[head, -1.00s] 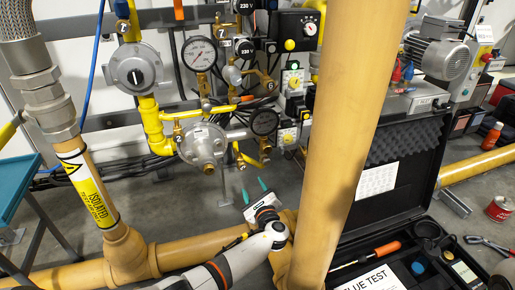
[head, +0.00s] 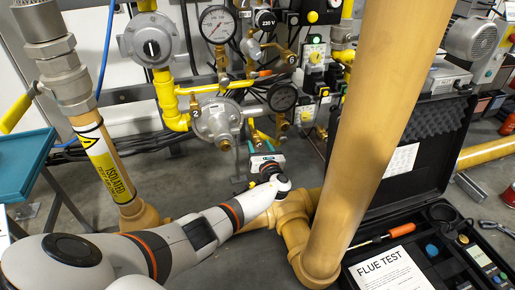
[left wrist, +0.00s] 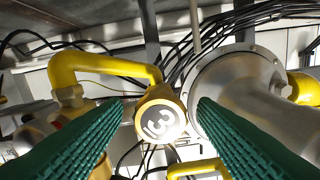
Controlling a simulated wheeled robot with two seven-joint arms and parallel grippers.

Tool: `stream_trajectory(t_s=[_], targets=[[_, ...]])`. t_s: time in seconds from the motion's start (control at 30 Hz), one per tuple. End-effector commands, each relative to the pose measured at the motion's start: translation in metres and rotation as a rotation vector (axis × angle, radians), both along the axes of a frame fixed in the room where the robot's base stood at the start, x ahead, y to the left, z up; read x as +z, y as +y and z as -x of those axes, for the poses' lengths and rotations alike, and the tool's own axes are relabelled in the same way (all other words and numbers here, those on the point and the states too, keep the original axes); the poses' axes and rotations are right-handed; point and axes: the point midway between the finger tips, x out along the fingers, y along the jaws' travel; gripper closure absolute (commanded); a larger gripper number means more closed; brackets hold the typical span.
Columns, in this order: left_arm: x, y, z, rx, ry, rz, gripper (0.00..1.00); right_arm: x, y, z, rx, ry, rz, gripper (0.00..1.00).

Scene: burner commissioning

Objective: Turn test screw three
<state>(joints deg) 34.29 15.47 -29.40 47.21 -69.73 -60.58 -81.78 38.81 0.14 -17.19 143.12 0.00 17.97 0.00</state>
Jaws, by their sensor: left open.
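Test screw three shows in the left wrist view as a brass fitting with a round pale face marked 3 (left wrist: 160,122). It sits below the centre, at the end of a yellow pipe (left wrist: 105,63). My left gripper (left wrist: 166,106) is open, with one green ribbed finger on each side of the screw and visible gaps to it. In the head view my left gripper (head: 262,148) points up at the brass fittings below the grey regulator (head: 215,121). The number 3 cannot be made out there. My right gripper is not in view.
A thick tan pipe (head: 375,110) rises close to the right of my left gripper. An open black case (head: 432,150) with a flue test sheet (head: 385,272) stands to the right. Gauges (head: 217,24) and black cables surround the yellow pipework. A teal table (head: 22,165) is at left.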

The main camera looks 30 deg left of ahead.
Motion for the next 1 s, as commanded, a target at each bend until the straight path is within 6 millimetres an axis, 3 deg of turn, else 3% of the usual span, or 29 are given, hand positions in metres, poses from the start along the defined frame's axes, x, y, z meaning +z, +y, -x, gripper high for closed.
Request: stream_trajectory(t_s=[0.2, 0.6, 0.87, 1.0], targets=[[-0.002, 0.019, -0.015, 0.002, -0.001, 0.0, 0.47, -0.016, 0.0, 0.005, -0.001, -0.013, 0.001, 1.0], [0.001, 0.023, -0.019, 0.0, -0.001, 0.001, 0.47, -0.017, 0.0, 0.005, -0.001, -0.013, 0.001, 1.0], [0.001, 0.023, -0.019, 0.0, -0.001, 0.001, 0.89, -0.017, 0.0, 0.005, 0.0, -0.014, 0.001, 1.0], [0.0, 0.022, -0.019, 0.0, -0.023, 0.019, 0.91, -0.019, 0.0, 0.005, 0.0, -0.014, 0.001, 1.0]])
